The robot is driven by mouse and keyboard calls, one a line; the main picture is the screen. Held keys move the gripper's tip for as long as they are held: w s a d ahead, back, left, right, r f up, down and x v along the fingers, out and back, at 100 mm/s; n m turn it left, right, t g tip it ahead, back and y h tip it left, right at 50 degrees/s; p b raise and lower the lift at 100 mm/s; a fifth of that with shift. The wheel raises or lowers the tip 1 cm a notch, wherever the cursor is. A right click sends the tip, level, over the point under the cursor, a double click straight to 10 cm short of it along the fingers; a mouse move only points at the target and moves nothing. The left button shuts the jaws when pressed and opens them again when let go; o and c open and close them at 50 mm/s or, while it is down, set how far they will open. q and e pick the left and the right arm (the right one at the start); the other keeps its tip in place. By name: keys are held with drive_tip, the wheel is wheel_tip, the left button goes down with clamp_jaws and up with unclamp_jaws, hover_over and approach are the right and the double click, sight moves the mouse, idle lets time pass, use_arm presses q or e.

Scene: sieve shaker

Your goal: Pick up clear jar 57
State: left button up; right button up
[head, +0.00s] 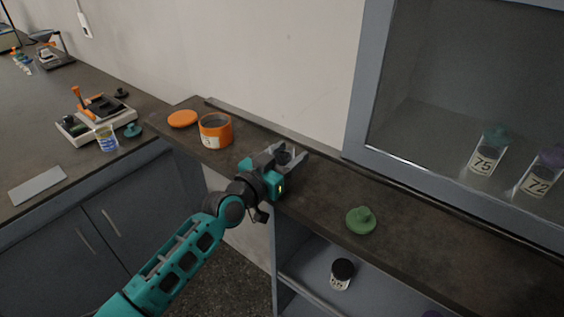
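My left gripper (285,158) is over the dark counter in the middle of the head view. Its two grey fingers are apart, with a small clear, round-rimmed jar (284,154) between them. The jar looks open at the top, and the gripper hides most of it. No number can be read on it, so I cannot confirm that it is jar 57. I cannot tell whether the fingers touch it. My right gripper is not in view.
An orange jar (215,131) and orange lid (183,119) are left of the gripper. A green lid (361,221) lies to the right on the counter (430,225). Jars 75 (485,160) and 72 (537,181) stand in the cabinet. A black-lidded jar (341,275) is below.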

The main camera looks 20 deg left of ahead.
use_arm(q)
drive_tip(key=c, duration=0.6)
drive_tip(key=shift+o, duration=0.2)
drive_tip(key=shift+r, duration=0.1)
